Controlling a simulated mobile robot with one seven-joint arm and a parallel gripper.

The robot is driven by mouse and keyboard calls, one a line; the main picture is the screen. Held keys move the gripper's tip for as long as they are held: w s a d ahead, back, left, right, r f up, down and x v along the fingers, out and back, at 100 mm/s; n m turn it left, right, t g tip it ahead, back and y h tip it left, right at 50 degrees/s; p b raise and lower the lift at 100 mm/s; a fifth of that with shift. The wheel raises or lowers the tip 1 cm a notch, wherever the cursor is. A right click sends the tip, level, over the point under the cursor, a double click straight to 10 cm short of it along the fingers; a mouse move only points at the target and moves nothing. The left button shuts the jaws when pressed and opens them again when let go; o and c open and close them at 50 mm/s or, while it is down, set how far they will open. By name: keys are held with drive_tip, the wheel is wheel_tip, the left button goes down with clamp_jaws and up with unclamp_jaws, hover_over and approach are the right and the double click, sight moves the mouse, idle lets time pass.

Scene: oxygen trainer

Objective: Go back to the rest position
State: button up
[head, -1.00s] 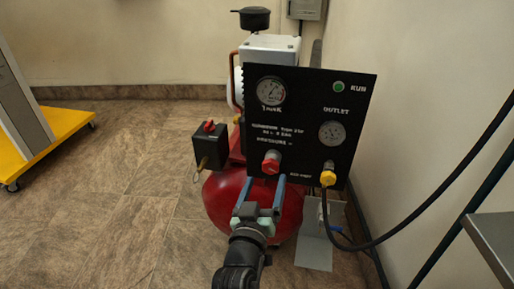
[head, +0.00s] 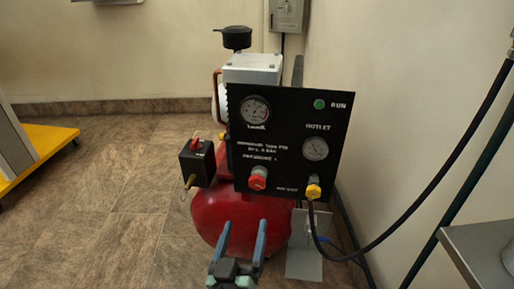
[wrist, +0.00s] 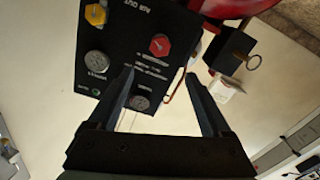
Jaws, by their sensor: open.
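My gripper (head: 241,241) is open and empty, low in front of the red tank (head: 212,212) of the compressor in the head view. Its two blue-grey fingers stand apart, below the black panel (head: 330,125) and clear of the red knob (head: 258,178). In the wrist view the gripper (wrist: 160,75) shows spread fingers with nothing between them touching. The panel, with the red knob (wrist: 159,45) and yellow fitting (wrist: 96,14), appears upside down beyond the fingertips.
A black switch box (head: 197,163) with a red lever is left of the panel. A black hose (head: 440,165) runs from the yellow fitting (head: 313,191) to the right. A grey table corner (head: 485,250) is at lower right. Open floor (head: 100,220) lies left.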

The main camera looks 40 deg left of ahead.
drive_tip(key=w+d+r+m+t+h+p, duration=0.1)
drive_tip(key=w+d+r+m+t+h, duration=0.3)
drive_tip(key=r, duration=0.6)
drive_tip(key=w+d+r+t+y+p, duration=0.1)
drive_tip(key=w+d+r, duration=0.1)
drive_tip(key=d+r, duration=0.65)
drive_tip(key=w+d+r+m+t+h+p, duration=0.1)
drive_tip(key=w+d+r+m+t+h, duration=0.15)
drive_tip(key=r, duration=1.05)
drive_tip(key=s+d+r+m+t+h+p, duration=0.1)
drive_tip(key=s+d+r+t, duration=0.2)
drive_tip(key=r, duration=0.5)
drive_tip(key=s+d+r+m+h+p, duration=0.1)
drive_tip(key=s+d+r+h, duration=0.15)
drive_tip(key=d+r, duration=0.45)
drive_tip(key=s+d+r+m+t+h+p, duration=0.1)
drive_tip(key=s+d+r+t, duration=0.2)
drive_tip(key=r, duration=0.6)
wheel_tip(320, 180, up, 37)
drive_tip(key=s+g+p, duration=0.1)
drive_tip(key=p, duration=3.6)
